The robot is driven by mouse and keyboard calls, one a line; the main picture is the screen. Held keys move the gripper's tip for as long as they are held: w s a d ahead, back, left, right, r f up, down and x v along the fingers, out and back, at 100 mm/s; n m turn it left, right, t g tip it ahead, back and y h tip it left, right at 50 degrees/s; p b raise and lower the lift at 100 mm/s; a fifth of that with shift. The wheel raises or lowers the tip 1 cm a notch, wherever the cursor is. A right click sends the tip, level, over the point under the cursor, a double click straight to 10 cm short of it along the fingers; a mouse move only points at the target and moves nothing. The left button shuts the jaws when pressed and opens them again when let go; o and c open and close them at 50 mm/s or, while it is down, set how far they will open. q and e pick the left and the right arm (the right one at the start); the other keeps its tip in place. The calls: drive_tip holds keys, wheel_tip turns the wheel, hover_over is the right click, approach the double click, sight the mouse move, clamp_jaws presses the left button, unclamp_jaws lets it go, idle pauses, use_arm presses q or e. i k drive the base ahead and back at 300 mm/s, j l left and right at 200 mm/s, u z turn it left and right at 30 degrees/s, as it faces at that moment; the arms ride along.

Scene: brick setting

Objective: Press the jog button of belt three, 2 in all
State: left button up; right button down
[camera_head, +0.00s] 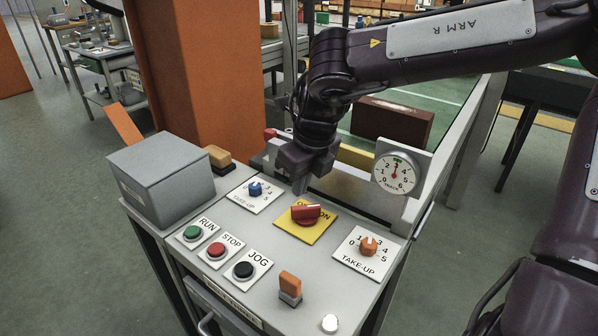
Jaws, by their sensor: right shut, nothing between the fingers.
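The black JOG button (243,270) sits on a white plate on the grey control panel (205,275), the rightmost of three buttons. The green RUN button (192,232) and the red STOP button (215,250) are to its left. A label strip on the panel's front edge is too small to read surely. My right gripper (300,184) is shut and empty, pointing down above the back of the panel, behind the red switch and well up and right of the JOG button. Its fingertips appear clear of the controls. My left gripper is out of view.
A red rotary switch (306,213) on a yellow plate, a blue knob (255,188), an orange TAKE-UP knob (368,246) and an upright orange-topped switch (290,287) surround the buttons. A grey box (162,178) stands back left. A round TRACK dial (396,175) stands back right.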

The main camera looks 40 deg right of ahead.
sight(244, 270)
drive_tip(key=k, duration=1)
